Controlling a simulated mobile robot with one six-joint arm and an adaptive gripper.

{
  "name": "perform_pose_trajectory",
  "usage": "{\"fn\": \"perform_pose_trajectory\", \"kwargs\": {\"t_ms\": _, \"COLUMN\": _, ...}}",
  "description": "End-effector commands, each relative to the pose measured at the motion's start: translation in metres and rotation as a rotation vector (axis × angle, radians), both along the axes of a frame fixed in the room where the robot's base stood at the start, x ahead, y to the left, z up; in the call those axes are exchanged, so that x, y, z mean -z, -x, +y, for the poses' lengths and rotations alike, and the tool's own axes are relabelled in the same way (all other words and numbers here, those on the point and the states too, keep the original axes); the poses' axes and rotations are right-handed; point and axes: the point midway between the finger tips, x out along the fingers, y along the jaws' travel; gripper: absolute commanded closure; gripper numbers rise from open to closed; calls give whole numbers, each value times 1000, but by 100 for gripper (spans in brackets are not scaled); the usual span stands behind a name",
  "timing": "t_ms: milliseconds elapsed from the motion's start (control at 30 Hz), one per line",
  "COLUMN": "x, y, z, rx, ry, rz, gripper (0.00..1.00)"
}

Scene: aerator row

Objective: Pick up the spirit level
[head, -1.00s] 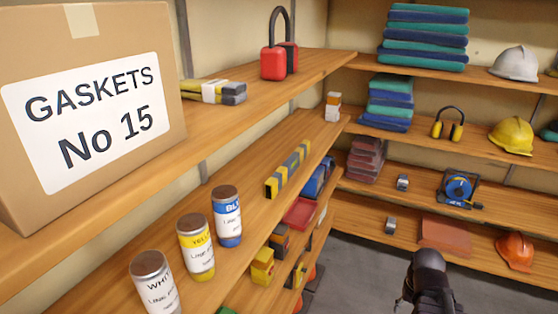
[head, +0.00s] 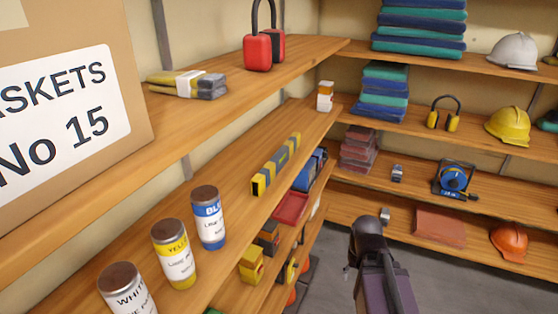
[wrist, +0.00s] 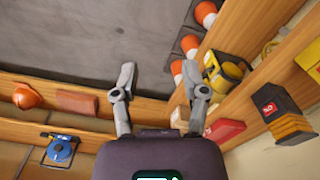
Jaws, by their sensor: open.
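The spirit level (head: 276,165) is a yellow and dark grey bar in the head view. It lies lengthwise on the middle shelf of the left shelving, beyond the paint cans. I cannot make it out in the wrist view. My gripper (wrist: 160,78) shows in the wrist view with its two fingers spread apart and nothing between them. In the head view my arm is at the lower middle, out over the floor, to the right of the level and apart from it. The fingertips are hidden in the head view.
White, yellow (head: 174,254) and blue (head: 208,218) cans stand nearer on the level's shelf. The floor (head: 325,240) looks open.

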Motion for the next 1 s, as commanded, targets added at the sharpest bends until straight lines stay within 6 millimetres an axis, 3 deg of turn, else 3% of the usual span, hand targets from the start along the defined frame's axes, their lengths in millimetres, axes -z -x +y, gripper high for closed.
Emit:
{"fn": "perform_pose_trajectory", "kwargs": {"t_ms": 100, "x": 0, "y": 0, "z": 0, "rx": 0, "ry": 0, "rz": 0, "gripper": 43}}
{"fn": "perform_pose_trajectory", "kwargs": {"t_ms": 200, "x": -1, "y": -1, "z": 0, "rx": 1, "ry": 1, "rz": -1, "gripper": 15}}
{"fn": "perform_pose_trajectory", "kwargs": {"t_ms": 367, "x": -8, "y": -6, "z": 4, "rx": 12, "ry": 21, "rz": -8, "gripper": 15}}
{"fn": "perform_pose_trajectory", "kwargs": {"t_ms": 567, "x": -34, "y": -24, "z": 21, "rx": 60, "ry": 98, "rz": -45, "gripper": 15}}
{"fn": "perform_pose_trajectory", "kwargs": {"t_ms": 767, "x": -76, "y": -54, "z": 45, "rx": 148, "ry": 215, "rz": -136, "gripper": 15}}
{"fn": "perform_pose_trajectory", "kwargs": {"t_ms": 1000, "x": -136, "y": -92, "z": 88, "rx": 259, "ry": 335, "rz": -311, "gripper": 15}}
